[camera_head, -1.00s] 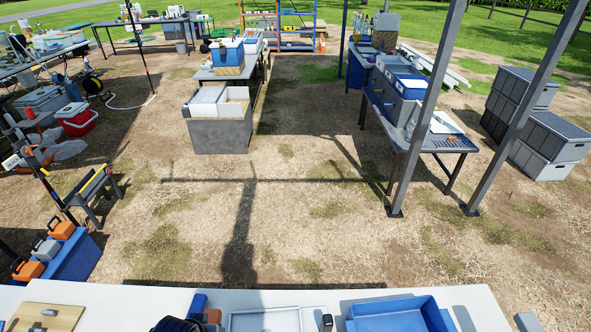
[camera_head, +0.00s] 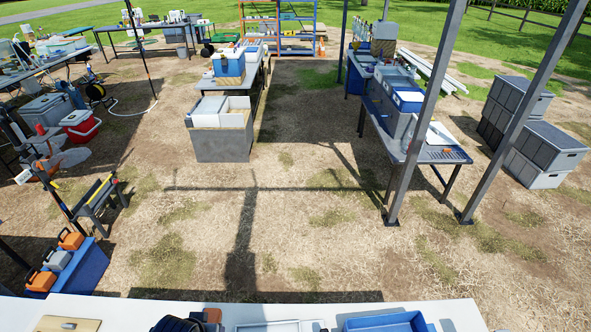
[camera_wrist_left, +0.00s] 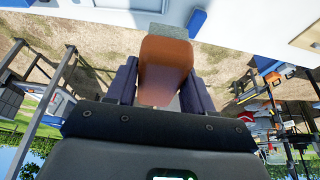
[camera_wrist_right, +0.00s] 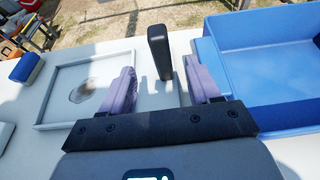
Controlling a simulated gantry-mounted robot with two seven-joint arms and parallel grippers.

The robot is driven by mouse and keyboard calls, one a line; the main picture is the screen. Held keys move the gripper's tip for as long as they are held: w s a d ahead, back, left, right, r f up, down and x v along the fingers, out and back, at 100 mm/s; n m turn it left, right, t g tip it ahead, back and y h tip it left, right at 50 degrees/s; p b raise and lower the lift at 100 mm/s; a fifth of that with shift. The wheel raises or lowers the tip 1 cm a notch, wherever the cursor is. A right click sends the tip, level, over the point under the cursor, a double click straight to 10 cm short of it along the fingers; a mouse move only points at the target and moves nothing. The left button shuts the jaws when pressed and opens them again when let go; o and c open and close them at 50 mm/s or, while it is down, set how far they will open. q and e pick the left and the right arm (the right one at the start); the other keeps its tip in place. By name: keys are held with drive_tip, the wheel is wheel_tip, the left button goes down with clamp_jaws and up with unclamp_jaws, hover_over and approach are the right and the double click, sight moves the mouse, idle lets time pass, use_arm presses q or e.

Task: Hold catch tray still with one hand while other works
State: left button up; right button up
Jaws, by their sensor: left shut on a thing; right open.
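A shallow white tray (camera_wrist_right: 82,88) with a dark round spot lies on the white table in the right wrist view; its far rim shows in the head view (camera_head: 268,327). I take it as the catch tray. My left gripper (camera_wrist_left: 160,92) is shut on an orange-brown, slightly see-through piece (camera_wrist_left: 165,62), which also shows in the head view (camera_head: 212,315), left of the tray. Contact with the tray is not visible. My right gripper (camera_wrist_right: 160,88) is open, above the table by the tray's right side. A small black upright device (camera_wrist_right: 160,52) stands beyond and between its fingers, apart from them.
A deep blue bin (camera_wrist_right: 270,110) stands right of the tray on the white table (camera_head: 460,314). A blue block (camera_wrist_right: 27,67) lies left of the tray. A wooden board (camera_head: 66,323) lies at the table's left.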

drive_tip(key=b+x, duration=0.8)
drive_tip(key=x, duration=0.1)
drive_tip(key=shift+f+b, duration=0.25)
drive_tip(key=shift+b, duration=0.05)
drive_tip(key=shift+r+b+x, duration=0.2)
drive_tip(key=shift+b+x, duration=0.75)
drive_tip(key=shift+x, duration=0.25)
drive_tip(key=shift+w, duration=0.1)
drive_tip(key=shift+c, duration=0.2)
drive_tip(key=shift+o, duration=0.2)
clamp_jaws()
